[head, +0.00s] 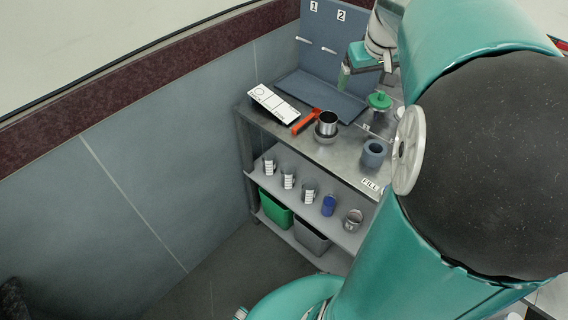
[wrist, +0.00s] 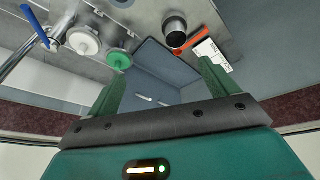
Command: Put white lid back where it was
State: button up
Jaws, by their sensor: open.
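The white lid (wrist: 84,41) is round and pale and shows at the upper left of the wrist view, beside the green lid (wrist: 119,59). I cannot tell what is under the white lid, and in the head view my arm hides most of that area. In the head view the green lid (head: 380,100) sits on top of a container on the bench. My gripper (wrist: 160,70) is open and empty, with its fingers wide apart. In the head view it (head: 345,78) is above the back of the bench, left of the green lid, apart from both lids.
A blue panel (head: 335,50) stands behind. A blue-handled lever (wrist: 35,25) is left of the white lid.

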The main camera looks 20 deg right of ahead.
jog(key=s+a+f, duration=0.1)
jog(key=s+a, duration=0.3)
jog(key=a, duration=0.5)
jog(key=s+a+f+n+t+y, duration=0.1)
jog(key=s+a, duration=0.4)
jog(key=a, duration=0.4)
jog(key=s+a+f+n, duration=0.1)
jog(key=s+a, duration=0.3)
jog(key=a, duration=0.5)
jog(key=shift+s+t+y, duration=0.3)
jog(key=shift+s, duration=0.05)
jog(key=shift+f, duration=0.1)
